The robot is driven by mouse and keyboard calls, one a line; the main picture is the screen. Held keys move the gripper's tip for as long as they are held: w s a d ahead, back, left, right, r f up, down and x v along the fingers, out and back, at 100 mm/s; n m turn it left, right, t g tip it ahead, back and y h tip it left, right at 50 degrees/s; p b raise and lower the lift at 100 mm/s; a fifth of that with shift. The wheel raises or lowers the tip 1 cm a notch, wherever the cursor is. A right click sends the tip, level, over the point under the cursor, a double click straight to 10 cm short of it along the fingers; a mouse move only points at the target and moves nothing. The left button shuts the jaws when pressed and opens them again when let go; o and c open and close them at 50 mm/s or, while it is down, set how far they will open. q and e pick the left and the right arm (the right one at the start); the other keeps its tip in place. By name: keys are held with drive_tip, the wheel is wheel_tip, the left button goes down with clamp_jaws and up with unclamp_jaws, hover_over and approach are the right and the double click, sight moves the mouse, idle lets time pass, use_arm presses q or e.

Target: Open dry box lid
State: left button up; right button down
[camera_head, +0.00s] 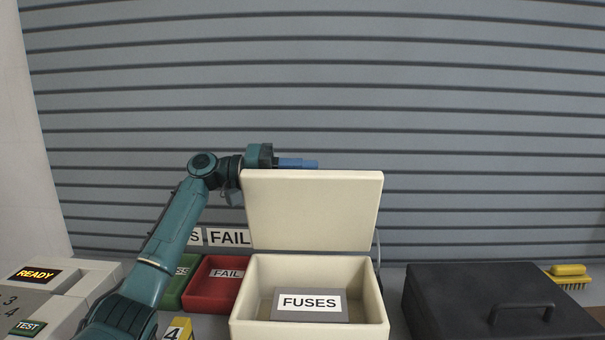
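The cream dry box (240,300) stands on the bench in the middle of the head view. Its lid (312,212) is raised upright at the back of the box. A grey block labelled FUSES (310,304) lies inside the box. My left arm reaches up from the lower left, and my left gripper (298,163) is at the lid's top edge, partly behind it. The lid hides part of the gripper, so I cannot tell whether its blue fingers are open or shut. My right gripper is not in view.
A red FAIL tray (213,290) and a green tray (176,287) sit left of the box. A grey tester with a READY display (38,275) stands at far left. A black case (480,285) and a yellow brush (569,271) are at right. A slatted wall is behind.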

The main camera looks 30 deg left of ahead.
use_arm(q)
drive_tip(key=shift+o, duration=0.4)
drive_tip(key=shift+s+a, duration=0.2)
drive_tip(key=shift+a, duration=0.3)
drive_tip(key=b+v, duration=0.2)
drive_tip(key=v, duration=1)
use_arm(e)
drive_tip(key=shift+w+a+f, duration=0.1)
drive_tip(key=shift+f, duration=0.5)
use_arm(q)
drive_tip(key=shift+s, duration=0.1)
